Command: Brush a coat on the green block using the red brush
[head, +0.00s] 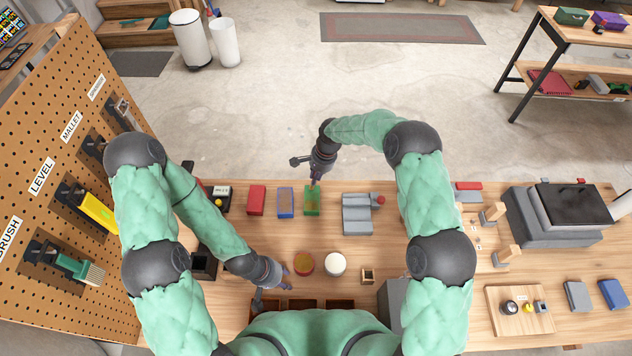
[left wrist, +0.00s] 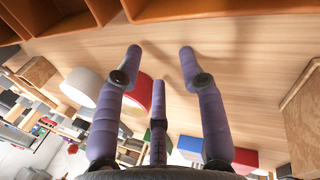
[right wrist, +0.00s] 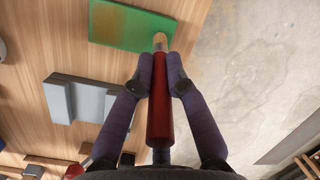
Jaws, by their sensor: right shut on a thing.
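The green block (head: 312,206) lies flat at the far edge of the table, right of a blue block. In the right wrist view the green block (right wrist: 125,27) has a brownish patch at its left end. My right gripper (head: 316,178) is shut on the red brush (right wrist: 160,100). Its fingers (right wrist: 160,65) grip the red handle, and the brush tip is over the block's lower right edge; I cannot tell if it touches. My left gripper (head: 287,272) is open and empty, low over the table beside the red round tub (head: 304,264). Its spread fingers (left wrist: 160,52) show bare wood between them.
A white round tub (head: 335,264) stands right of the red one. A red block (head: 257,201) and blue block (head: 286,203) lie left of the green block; a grey vise-like piece (head: 356,213) lies right. A pegboard (head: 60,200) with tools stands at left.

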